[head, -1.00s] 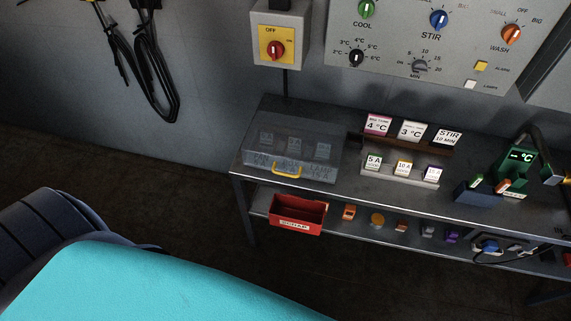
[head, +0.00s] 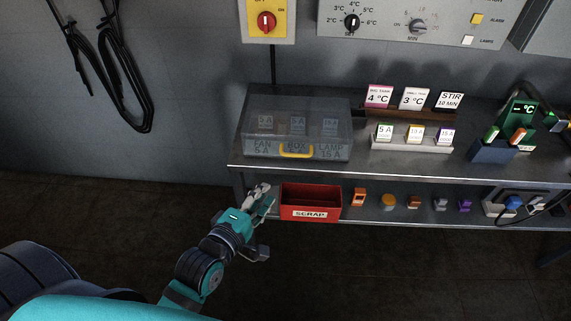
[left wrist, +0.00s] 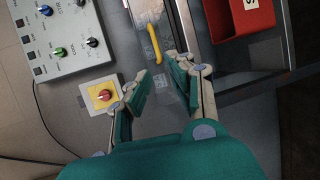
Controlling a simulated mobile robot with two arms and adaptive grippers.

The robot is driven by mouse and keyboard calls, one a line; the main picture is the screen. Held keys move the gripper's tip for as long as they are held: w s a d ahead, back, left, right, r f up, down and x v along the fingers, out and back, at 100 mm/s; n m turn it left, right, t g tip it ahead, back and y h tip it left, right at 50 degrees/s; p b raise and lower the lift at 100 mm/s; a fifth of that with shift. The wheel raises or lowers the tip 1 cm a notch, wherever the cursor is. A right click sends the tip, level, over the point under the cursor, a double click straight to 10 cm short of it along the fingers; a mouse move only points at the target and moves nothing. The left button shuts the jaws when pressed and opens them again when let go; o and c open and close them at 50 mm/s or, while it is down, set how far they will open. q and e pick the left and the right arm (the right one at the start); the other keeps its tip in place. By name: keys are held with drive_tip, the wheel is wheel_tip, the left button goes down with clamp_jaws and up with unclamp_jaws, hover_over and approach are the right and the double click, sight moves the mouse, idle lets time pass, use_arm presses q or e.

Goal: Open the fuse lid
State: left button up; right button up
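The fuse lid (head: 335,118) is a clear box-like cover on the left end of the metal bench. It is down over the fuse holders, with labels FAN, BOX and LAMP along its front. Its yellow handle (head: 296,151) is at the front edge and also shows in the left wrist view (left wrist: 154,42). My left gripper (head: 262,194) is in front of the bench, below and left of the handle and not touching it. In the left wrist view its fingers (left wrist: 151,80) are apart with nothing between them. My right gripper is in neither view now.
A red SCRAP bin (head: 310,203) sits on the lower shelf beside my left gripper. Fuse blocks (head: 415,134) and sign cards (head: 413,99) stand right of the lid. A red-and-yellow switch (head: 266,22) is on the wall above. The bench front edge (head: 390,173) lies between gripper and handle.

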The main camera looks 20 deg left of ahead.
sight(294, 156)
use_arm(q)
drive_tip(key=x, duration=1.1)
drive_tip(key=r+x, duration=0.1)
drive_tip(key=x, duration=0.5)
drive_tip(key=shift+w+d, duration=0.2)
drive_tip(key=shift+w, duration=0.1)
drive_tip(key=shift+r, duration=0.1)
clamp_jaws()
